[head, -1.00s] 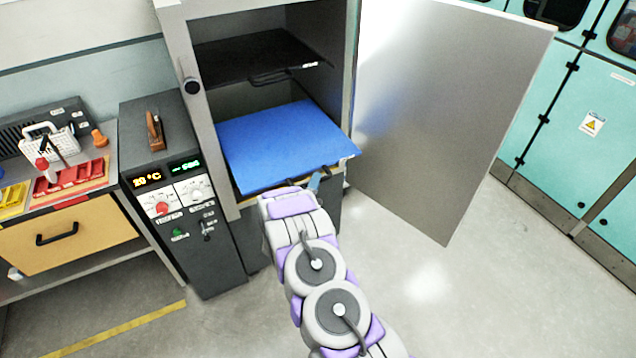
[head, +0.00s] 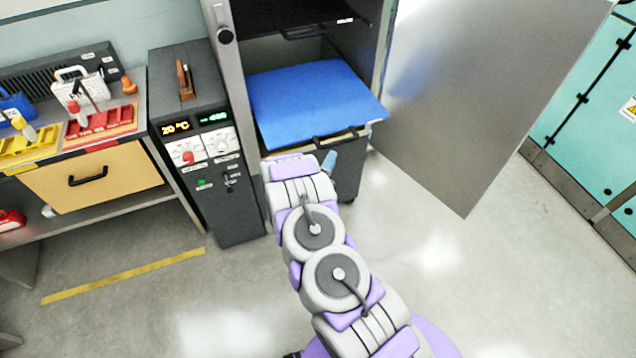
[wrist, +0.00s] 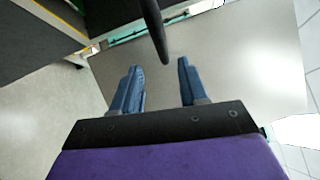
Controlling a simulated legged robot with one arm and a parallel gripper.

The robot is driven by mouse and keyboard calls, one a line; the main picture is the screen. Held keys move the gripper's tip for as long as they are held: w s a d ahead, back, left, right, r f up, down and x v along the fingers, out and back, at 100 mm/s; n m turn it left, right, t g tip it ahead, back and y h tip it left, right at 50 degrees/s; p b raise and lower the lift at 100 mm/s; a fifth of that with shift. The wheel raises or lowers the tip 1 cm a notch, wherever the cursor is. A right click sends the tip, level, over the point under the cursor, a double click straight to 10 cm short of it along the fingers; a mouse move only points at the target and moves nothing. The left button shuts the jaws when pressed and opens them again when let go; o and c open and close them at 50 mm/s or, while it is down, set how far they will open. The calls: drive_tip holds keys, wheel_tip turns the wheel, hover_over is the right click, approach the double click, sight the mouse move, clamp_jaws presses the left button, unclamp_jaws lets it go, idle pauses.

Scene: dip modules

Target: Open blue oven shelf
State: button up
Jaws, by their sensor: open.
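The blue oven shelf (head: 312,98) sits in the open oven, with its front edge sticking out a little past the oven's frame. Its dark handle (head: 335,137) is at the front edge. My gripper (head: 328,163) is just below and in front of this handle; only a blue fingertip shows past my arm. In the wrist view, my gripper (wrist: 158,85) has its two blue fingers apart with nothing between them. A dark bar (wrist: 153,30), apparently the handle, lies ahead of the fingertips, roughly in line with the gap.
The oven door (head: 470,90) stands wide open at the right. A dark upper shelf (head: 290,12) is above the blue one. The control panel (head: 205,150) and a workbench with a drawer (head: 90,180) are at the left. The floor in front (head: 450,220) is clear.

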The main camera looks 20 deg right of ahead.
drive_tip(key=v, duration=0.9)
drive_tip(key=shift+a, duration=0.15)
drive_tip(key=shift+w, duration=0.1)
